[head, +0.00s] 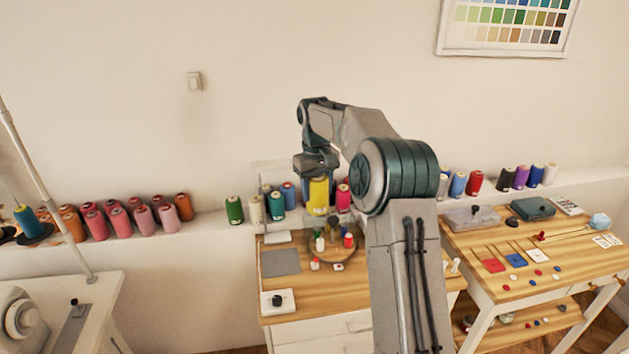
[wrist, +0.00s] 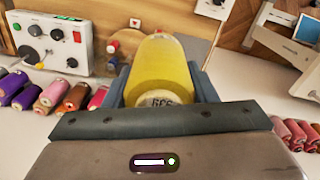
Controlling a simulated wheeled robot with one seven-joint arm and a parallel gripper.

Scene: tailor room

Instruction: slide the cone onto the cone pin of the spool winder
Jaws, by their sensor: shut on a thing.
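My gripper (head: 318,168) is shut on a yellow cone (head: 318,196) and holds it in the air above the middle wooden table. In the wrist view the cone (wrist: 162,72) lies between my gripper's two dark fingers (wrist: 160,88), its labelled end facing the camera. A pale box with knobs and a red button (wrist: 55,42) stands at the upper left of the wrist view. I cannot tell whether it belongs to the spool winder. I cannot make out the cone pin for certain in either view.
Several coloured cones (head: 277,206) line the wall ledge behind the table. A round wooden tray (head: 343,254) with small spools, a grey mat (head: 281,262) and a white plate with a black knob (head: 279,301) occupy the middle table. Another table (head: 540,292) is at right.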

